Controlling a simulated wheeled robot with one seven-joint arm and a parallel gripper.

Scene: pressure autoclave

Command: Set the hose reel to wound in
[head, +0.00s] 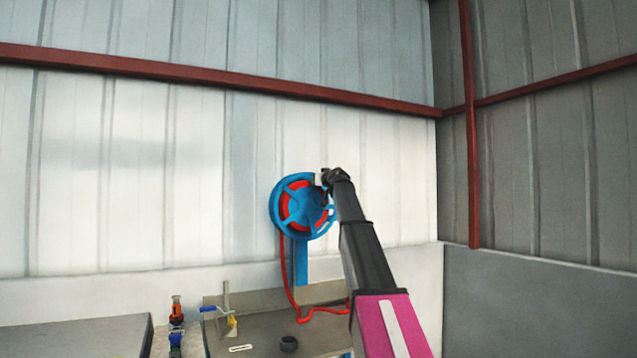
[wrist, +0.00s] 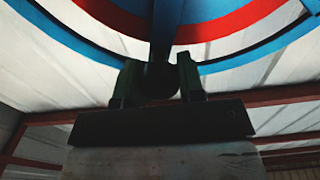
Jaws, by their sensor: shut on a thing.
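The hose reel (head: 287,222) is a blue wheel with spokes and red hose wound inside it, on a blue post in front of the pale wall. My gripper (head: 329,178) is at the reel's upper right edge in the head view. In the wrist view my gripper (wrist: 158,78) is shut on a dark round handle (wrist: 160,84) between its two fingers, with the reel's blue rim and red hose (wrist: 238,22) behind. My arm covers part of the reel's right side. How the handle joins the reel is too dark to tell.
A length of red hose (head: 284,268) hangs from the reel and trails over a grey bench (head: 262,337). On the bench are a dark ring (head: 289,343) and a blue-handled valve (head: 214,309). An orange-and-black object (head: 177,310) stands at the left. The wall above is clear.

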